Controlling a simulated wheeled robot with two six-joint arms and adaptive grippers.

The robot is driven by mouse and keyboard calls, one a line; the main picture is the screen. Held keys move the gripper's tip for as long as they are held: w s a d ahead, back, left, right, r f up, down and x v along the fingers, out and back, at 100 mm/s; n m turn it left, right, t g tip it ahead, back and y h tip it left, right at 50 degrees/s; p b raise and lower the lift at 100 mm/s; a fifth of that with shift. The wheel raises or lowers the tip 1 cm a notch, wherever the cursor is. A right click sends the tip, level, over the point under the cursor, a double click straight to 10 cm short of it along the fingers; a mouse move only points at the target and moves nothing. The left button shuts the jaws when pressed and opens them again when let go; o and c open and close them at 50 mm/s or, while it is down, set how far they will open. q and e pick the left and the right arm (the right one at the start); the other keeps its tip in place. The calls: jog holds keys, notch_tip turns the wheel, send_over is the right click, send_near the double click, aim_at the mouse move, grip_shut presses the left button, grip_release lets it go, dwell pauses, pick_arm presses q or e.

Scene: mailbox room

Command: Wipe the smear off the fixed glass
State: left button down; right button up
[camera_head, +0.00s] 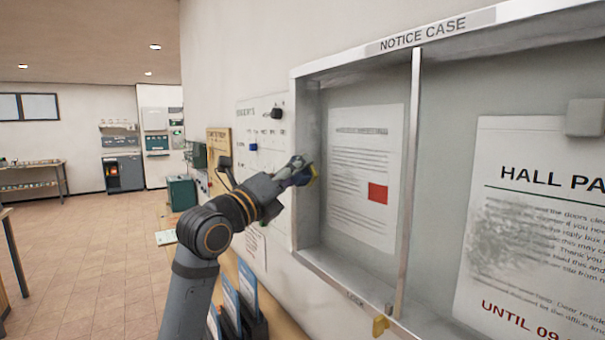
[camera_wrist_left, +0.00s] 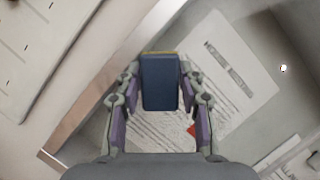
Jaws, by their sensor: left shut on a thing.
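The notice case (camera_head: 440,44) hangs on the wall at the right, with a post (camera_head: 410,180) dividing its front. A dark grey smear (camera_head: 510,240) covers part of the lettering on the right-hand side, over the "HALL PA..." sheet (camera_head: 545,150). My left gripper (camera_head: 303,174) is at the case's left frame edge, left of the post and well away from the smear. In the left wrist view it is shut on a dark blue block (camera_wrist_left: 160,82) with a yellow edge, which is held over the frame and the left sheet. My right gripper is not in view.
The left sheet (camera_head: 362,165) has a red patch. A grey block (camera_head: 585,117) sits at the upper right, and a yellow piece (camera_head: 380,325) at the bottom rail. Blue leaflets (camera_head: 230,298) stand below my arm. Open floor (camera_head: 90,260) lies to the left.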

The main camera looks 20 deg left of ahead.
pick_arm(q)
jog(key=s+a+b, duration=0.2)
jog(key=s+a, duration=0.1)
jog(key=s, duration=0.1)
jog(key=shift+a, duration=0.25)
jog(key=shift+f, duration=0.1)
jog(key=shift+s+a+b, duration=1)
jog(key=shift+s+b, duration=0.15)
jog(key=shift+d, duration=0.1)
jog(key=shift+w, duration=0.1)
